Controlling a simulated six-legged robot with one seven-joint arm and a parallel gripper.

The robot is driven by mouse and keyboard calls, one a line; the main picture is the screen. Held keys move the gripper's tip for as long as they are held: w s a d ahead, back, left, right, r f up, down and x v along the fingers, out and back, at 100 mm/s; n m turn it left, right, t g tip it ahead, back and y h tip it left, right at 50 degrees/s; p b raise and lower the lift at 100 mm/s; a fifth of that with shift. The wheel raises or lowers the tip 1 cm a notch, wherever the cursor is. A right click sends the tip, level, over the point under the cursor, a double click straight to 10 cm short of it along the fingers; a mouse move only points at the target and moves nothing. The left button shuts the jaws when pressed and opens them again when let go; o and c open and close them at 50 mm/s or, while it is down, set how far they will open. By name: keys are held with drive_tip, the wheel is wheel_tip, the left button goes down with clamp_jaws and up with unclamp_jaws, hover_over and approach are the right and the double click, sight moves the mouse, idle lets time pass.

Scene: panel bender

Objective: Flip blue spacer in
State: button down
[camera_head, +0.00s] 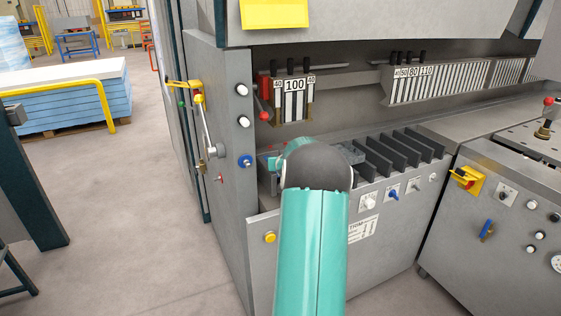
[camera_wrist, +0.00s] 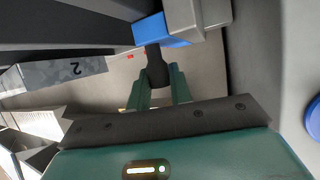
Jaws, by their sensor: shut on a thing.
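In the wrist view the blue spacer (camera_wrist: 167,33) is a blue block with grey faces at the top centre. A dark rounded handle (camera_wrist: 156,70) reaches down from it. My gripper (camera_wrist: 160,78) has its two green fingers on either side of this handle and is shut on it. I cannot tell how far the spacer is turned. In the head view my arm hides the gripper and the spacer.
A grey block marked 2 (camera_wrist: 65,72) lies left in the wrist view. In the head view, dark slotted plates (camera_head: 400,150) stand right of my arm.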

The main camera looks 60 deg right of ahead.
idle(0.3)
drive_tip(key=c, duration=1.5)
unclamp_jaws()
drive_tip(key=shift+c, duration=0.2)
drive_tip(key=v, duration=1.3)
drive_tip(key=shift+s+a, duration=0.25)
drive_tip(key=shift+a, duration=0.05)
drive_tip(key=shift+r, duration=0.2)
